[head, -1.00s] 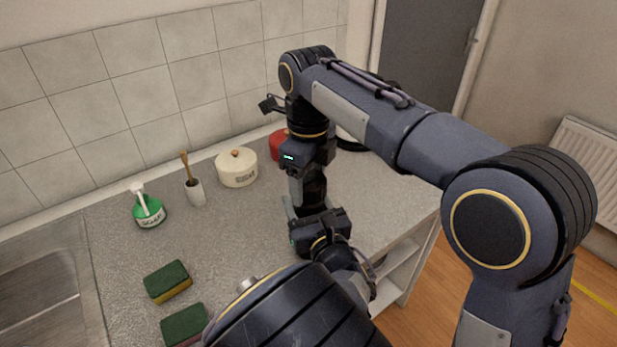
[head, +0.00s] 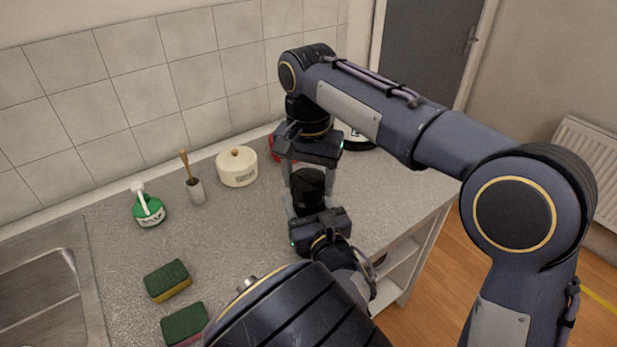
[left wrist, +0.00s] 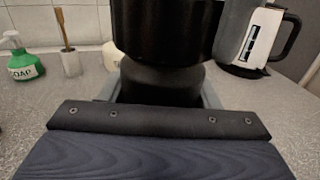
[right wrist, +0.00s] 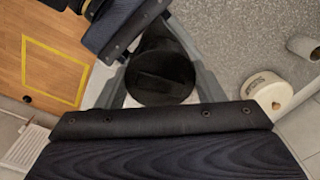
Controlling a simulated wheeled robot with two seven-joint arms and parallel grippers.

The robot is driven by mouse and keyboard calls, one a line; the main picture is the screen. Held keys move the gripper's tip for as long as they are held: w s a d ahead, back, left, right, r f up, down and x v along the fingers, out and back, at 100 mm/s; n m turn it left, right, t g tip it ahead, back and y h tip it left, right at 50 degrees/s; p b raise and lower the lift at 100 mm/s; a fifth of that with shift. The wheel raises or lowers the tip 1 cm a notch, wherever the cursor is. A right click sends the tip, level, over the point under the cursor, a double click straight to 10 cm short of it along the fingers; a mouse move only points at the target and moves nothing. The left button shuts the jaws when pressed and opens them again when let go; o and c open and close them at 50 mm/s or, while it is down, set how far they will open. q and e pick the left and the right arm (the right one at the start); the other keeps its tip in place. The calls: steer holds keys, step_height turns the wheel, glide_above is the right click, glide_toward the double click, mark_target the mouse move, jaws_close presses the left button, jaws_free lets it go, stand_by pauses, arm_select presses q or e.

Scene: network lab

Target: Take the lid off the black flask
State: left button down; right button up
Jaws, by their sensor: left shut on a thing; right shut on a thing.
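The black flask (head: 308,196) stands upright on the counter between my two grippers. My right gripper (head: 307,180) points down from above and is shut on the flask's lid. In the right wrist view the dark round lid (right wrist: 160,78) sits between the grey fingers. My left gripper (head: 303,214) is shut on the flask's body from the near side. In the left wrist view the body (left wrist: 160,82) is between its fingers, with the wider black upper part (left wrist: 165,28) above. I cannot tell whether there is a gap between lid and body.
A cream lidded pot (head: 237,168), a brush in a holder (head: 195,191) and a green soap bottle (head: 149,210) stand left. Sponges (head: 167,281) lie in front. A white and black kettle (left wrist: 262,38) and a partly hidden red object (head: 276,153) stand behind. The sink (head: 40,290) is far left.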

steer(key=n, duration=1.5)
steer(key=shift+n, duration=0.4)
steer(key=n, duration=0.5)
steer(key=shift+r, duration=0.1)
steer(key=n, duration=0.2)
steer(key=shift+n, duration=0.3)
steer(key=n, duration=0.9)
steer(key=shift+n, duration=0.4)
